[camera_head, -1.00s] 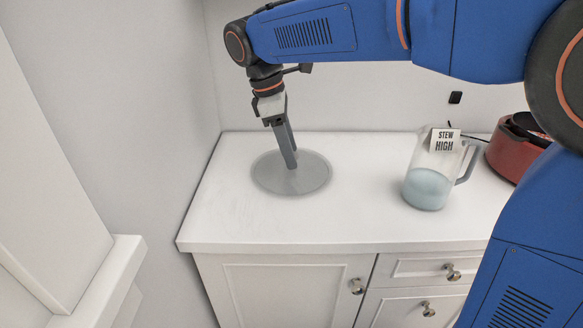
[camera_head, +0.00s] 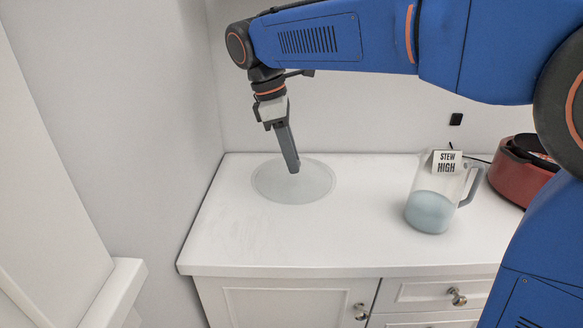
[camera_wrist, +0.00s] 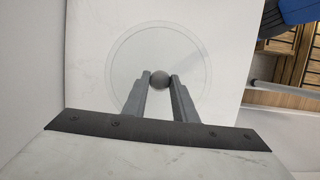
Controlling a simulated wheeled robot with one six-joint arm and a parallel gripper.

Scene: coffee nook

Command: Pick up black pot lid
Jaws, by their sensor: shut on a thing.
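The pot lid (camera_head: 315,188) is a clear, greyish glass disc, not black overall, over the left back part of the white counter. My gripper (camera_head: 292,168) comes down onto its middle from above. In the wrist view the glass disc (camera_wrist: 122,72) is centred ahead of the fingers, and its dark grey round knob (camera_wrist: 159,79) sits between the two fingertips (camera_wrist: 160,82). The gripper is shut on this knob. In the head view the fingers hide the knob. The lid looks level and slightly raised, but the gap beneath is hard to see.
A clear jug (camera_head: 428,207) with bluish liquid stands to the right, with a "STEW HIGH" card (camera_head: 447,162) by its rim. A red cooker (camera_head: 520,172) is at the far right. The counter (camera_head: 290,240) in front of the lid is clear; walls stand behind and left.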

